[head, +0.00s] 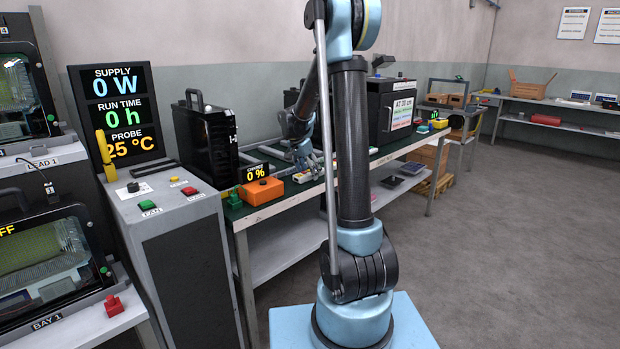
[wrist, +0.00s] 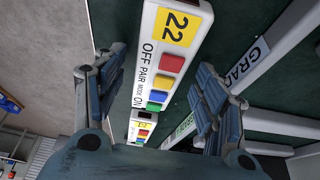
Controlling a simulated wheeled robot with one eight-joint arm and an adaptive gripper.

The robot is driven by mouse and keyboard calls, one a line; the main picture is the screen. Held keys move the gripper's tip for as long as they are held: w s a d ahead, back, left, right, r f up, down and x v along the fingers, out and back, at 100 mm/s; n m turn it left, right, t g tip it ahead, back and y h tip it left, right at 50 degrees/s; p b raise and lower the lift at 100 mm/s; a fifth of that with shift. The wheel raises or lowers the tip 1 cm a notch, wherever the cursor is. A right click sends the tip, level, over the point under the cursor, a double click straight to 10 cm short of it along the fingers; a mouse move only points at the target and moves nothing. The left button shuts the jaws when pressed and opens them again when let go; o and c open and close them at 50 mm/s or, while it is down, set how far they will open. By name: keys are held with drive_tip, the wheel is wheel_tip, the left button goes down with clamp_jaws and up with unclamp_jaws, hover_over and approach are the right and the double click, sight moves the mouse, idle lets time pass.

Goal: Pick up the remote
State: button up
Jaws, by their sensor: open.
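A white remote (wrist: 172,62) with a yellow "22" label and red, blue, green and yellow buttons lies on the dark green bench top. My gripper (wrist: 153,70) is open, with one finger on each side of this remote in the wrist view. The fingers look apart from it. A second, similar white remote (wrist: 143,128) shows just below it, partly hidden by my gripper's body. In the head view my gripper (head: 304,152) is low over the bench, and the remotes there are too small to tell apart.
Pale rails, one with a label (wrist: 247,62), lie on the bench right of the remote. In the head view an orange box (head: 262,191) and a "0 %" display (head: 256,171) stand left of my gripper. A black case (head: 210,137) stands behind them.

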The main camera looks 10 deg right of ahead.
drive_tip(key=c, duration=1.2)
drive_tip(key=shift+r, duration=0.1)
